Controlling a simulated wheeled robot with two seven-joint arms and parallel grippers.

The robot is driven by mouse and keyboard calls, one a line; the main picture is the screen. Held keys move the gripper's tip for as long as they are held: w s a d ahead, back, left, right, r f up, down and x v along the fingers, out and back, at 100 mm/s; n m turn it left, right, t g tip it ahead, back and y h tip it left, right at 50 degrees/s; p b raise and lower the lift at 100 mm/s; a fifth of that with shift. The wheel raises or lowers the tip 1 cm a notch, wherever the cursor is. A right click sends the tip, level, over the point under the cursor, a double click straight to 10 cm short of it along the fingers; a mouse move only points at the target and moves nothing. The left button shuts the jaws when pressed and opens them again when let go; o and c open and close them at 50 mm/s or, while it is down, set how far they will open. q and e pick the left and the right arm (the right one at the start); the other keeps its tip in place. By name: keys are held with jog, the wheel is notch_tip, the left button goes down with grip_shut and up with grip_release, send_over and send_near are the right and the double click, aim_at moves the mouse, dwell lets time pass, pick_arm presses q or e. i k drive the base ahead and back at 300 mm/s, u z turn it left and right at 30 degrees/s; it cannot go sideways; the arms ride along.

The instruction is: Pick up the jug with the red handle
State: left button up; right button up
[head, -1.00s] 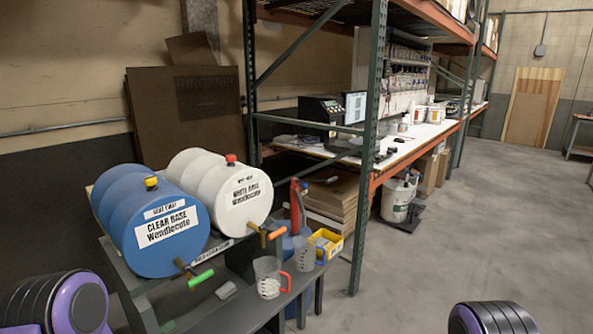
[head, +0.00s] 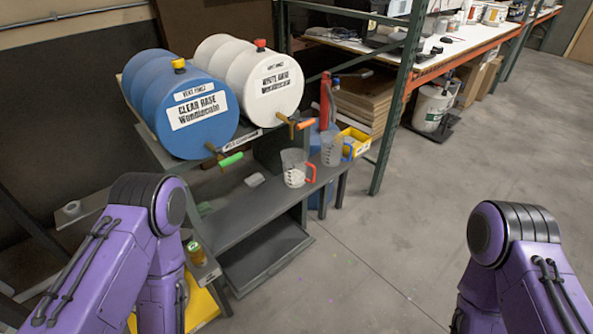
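The jug with the red handle (head: 294,169) is a clear measuring jug standing upright on the dark bench, below the white drum's tap. Its red handle (head: 311,173) points right. A second clear jug with a blue handle (head: 331,149) stands behind it to the right. My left arm is at the lower left and my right arm is at the lower right, both purple. Neither gripper's fingers show, so I cannot see whether they hold anything. Both visible arm parts are well apart from the jug.
A blue drum (head: 205,112) and a white drum (head: 276,87) lie on a stand above the bench (head: 232,224). A green tap handle (head: 231,159) and an orange one (head: 306,124) stick out near the jug. A yellow bin (head: 354,141) is behind. The floor (head: 400,240) at right is clear.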

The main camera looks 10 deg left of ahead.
aim_at(299, 170)
jog(key=z, duration=0.6)
jog(key=i, duration=1.85)
jog(key=u, duration=0.55)
